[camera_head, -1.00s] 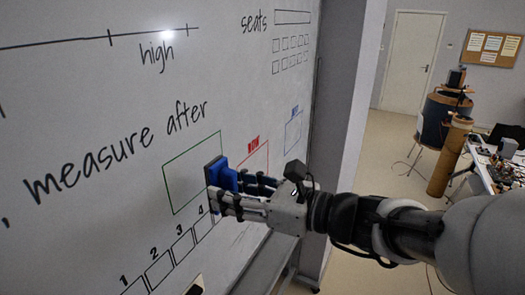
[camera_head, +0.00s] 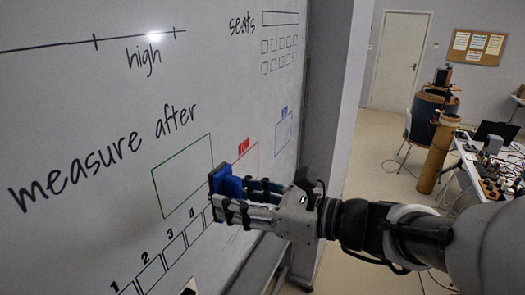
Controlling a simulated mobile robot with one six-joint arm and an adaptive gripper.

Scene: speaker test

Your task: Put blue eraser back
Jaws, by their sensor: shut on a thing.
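The blue eraser (camera_head: 228,184) is between the fingers of my gripper (camera_head: 242,199), which is shut on it. The eraser has a blue body and a dark pad on its left side, towards the whiteboard (camera_head: 70,110). It is in front of the board, over the right edge of the green drawn rectangle (camera_head: 163,191). I cannot tell whether the pad touches the board. The fingers hide part of the eraser.
A red drawn box (camera_head: 236,153) and a blue drawn box (camera_head: 283,133) are further right on the board. A row of numbered boxes (camera_head: 151,271) runs below. A small object (camera_head: 189,287) shows at the bottom edge. A cluttered table (camera_head: 478,170) stands far right, beyond open floor.

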